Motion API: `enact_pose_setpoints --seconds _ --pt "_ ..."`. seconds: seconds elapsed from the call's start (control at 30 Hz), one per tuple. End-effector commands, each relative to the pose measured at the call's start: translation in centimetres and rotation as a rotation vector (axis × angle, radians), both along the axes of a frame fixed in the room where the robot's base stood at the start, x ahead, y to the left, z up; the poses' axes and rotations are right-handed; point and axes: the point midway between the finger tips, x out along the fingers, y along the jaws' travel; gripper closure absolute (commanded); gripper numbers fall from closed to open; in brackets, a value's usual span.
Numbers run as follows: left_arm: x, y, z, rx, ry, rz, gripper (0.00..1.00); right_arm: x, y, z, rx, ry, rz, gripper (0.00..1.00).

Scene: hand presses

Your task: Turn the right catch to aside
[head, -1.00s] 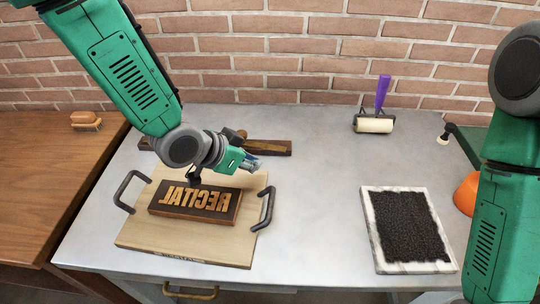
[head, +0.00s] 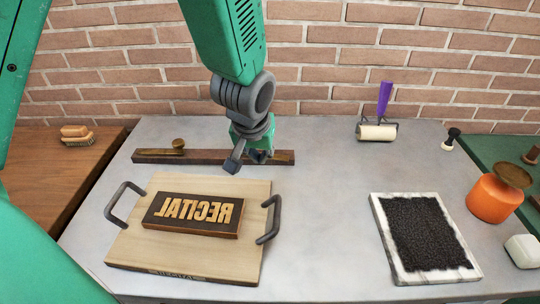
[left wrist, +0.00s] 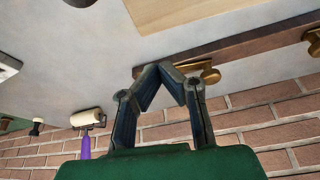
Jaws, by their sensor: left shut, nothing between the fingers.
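A dark wooden bar (head: 150,156) lies along the back of the grey table. A brass catch (head: 178,144) stands on its left part and shows at the right edge of the left wrist view (left wrist: 313,40). The right catch (left wrist: 209,75) is brass with a round knob and shows beside my finger in the left wrist view; in the head view my gripper hides it. My left gripper (head: 233,163) is shut and empty at the right part of the bar. Its fingertips meet in the left wrist view (left wrist: 163,67). I cannot tell whether it touches the catch. My right gripper is out of view.
A wooden board (head: 190,255) with two dark handles carries a RECITAL type block (head: 185,228) in front of the bar. A purple-handled roller (head: 376,131), a black inked slab (head: 425,235) and an orange pot (head: 494,200) stand to the right. A brick wall is behind.

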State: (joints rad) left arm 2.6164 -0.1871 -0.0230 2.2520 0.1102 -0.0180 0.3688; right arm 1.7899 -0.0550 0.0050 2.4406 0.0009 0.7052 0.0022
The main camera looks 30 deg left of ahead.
Motion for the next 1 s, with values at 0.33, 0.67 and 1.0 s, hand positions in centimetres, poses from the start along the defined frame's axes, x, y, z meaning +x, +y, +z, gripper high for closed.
enact_pose_setpoints --seconds 0.33,0.67,1.0 --pt "2.5 1.0 -7.2 0.001 0.001 -0.003 1.0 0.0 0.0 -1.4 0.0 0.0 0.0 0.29" --pt "6.0 2.3 -7.2 0.0 -0.002 -0.004 1.0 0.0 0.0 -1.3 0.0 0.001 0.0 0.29" --pt "6.3 2.4 -7.1 0.0 -0.002 -0.004 1.0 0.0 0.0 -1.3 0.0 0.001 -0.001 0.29"
